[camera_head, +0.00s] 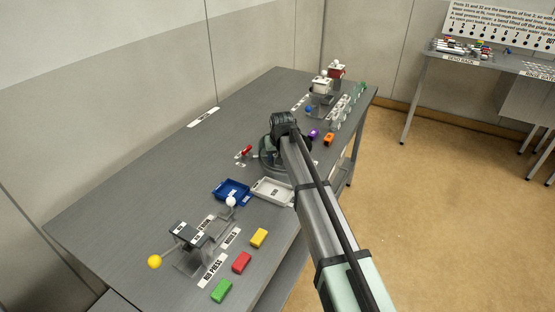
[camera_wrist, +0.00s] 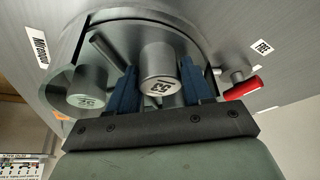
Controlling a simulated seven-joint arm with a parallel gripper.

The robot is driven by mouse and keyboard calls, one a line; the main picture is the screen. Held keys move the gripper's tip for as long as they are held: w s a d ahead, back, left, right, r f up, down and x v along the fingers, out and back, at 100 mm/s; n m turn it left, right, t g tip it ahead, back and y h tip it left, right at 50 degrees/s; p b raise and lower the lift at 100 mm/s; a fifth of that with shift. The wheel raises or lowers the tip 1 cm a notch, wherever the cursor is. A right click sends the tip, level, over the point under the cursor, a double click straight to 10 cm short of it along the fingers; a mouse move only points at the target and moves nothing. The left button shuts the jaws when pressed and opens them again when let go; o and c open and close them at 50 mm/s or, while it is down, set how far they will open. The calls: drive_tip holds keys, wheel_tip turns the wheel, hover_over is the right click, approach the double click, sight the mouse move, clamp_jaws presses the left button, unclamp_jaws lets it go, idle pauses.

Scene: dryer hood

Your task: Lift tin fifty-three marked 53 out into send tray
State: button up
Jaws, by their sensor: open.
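In the wrist view, the grey tin marked 53 (camera_wrist: 160,62) stands inside a round grey drum (camera_wrist: 205,45). My gripper (camera_wrist: 159,78) is open, with one blue finger on each side of this tin; I cannot tell whether they touch it. A second grey tin (camera_wrist: 88,90) with a hard-to-read label sits at the drum's left side. In the head view, the drum (camera_head: 268,165) stands on the bench, and my arm hides much of it. A white tray (camera_head: 262,196) lies just in front of the drum; its label looks like SEND but is small.
A red-handled lever (camera_wrist: 243,88) beside the drum lies near a FREE label (camera_wrist: 262,47). A blue tray (camera_head: 222,196) adjoins the white tray. A lever stand (camera_head: 187,233) and coloured blocks (camera_head: 241,263) are nearer. The bench's (camera_head: 130,190) left part is clear.

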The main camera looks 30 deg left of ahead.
drive_tip(key=shift+c, duration=0.3)
drive_tip(key=c, duration=0.6)
drive_tip(key=shift+r, duration=0.1)
drive_tip(key=shift+c, duration=0.2)
